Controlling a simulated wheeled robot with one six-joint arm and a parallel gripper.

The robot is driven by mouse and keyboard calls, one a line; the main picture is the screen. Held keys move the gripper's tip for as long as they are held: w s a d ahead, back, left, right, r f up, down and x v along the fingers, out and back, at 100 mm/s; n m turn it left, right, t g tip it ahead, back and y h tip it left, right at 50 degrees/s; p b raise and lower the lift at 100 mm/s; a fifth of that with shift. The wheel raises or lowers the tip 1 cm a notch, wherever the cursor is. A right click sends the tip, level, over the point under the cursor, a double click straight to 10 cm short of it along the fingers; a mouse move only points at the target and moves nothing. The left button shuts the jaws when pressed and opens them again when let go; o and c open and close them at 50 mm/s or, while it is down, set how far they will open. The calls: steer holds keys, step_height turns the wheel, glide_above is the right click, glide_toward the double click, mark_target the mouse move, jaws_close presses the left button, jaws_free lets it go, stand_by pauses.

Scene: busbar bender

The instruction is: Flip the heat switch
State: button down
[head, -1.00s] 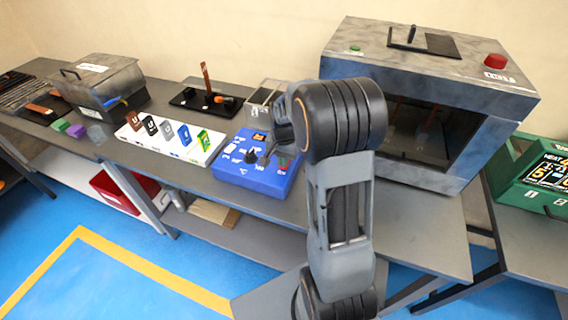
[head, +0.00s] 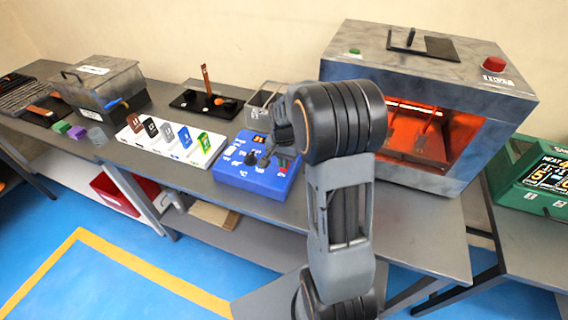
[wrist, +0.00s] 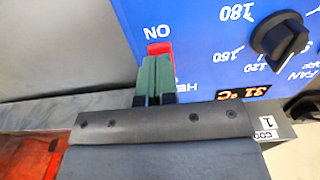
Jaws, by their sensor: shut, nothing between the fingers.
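The blue control box (head: 232,173) sits on the bench left of my arm. In the wrist view its blue panel (wrist: 205,50) fills the top. The red heat switch (wrist: 160,48) lies between the "ON" mark and a partly hidden "HE" label. My gripper (wrist: 155,62) is shut and empty, its greenish fingertips right at the red switch and covering part of it. I cannot tell whether they touch.
The metal oven (head: 350,75) at right glows orange inside. A white panel (head: 165,146) with several coloured flaps stands left of the box.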

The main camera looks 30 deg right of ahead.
steer(key=shift+r+p, duration=1.9)
steer(key=shift+r, duration=1)
steer(key=shift+n, duration=0.3)
steer(key=s+a+r+n+t, duration=0.2)
steer(key=s+a+r+n, duration=0.2)
steer(key=s+r, duration=0.2)
steer(key=s+a+r+n+t, duration=0.2)
steer(key=s+a+r+n, duration=0.2)
steer(key=s, duration=0.6)
steer(key=shift+a+r+n+t, duration=0.3)
steer(key=shift+a+r+n, duration=0.1)
steer(key=shift+a+r, duration=0.45)
steer(key=shift+s+d, duration=0.1)
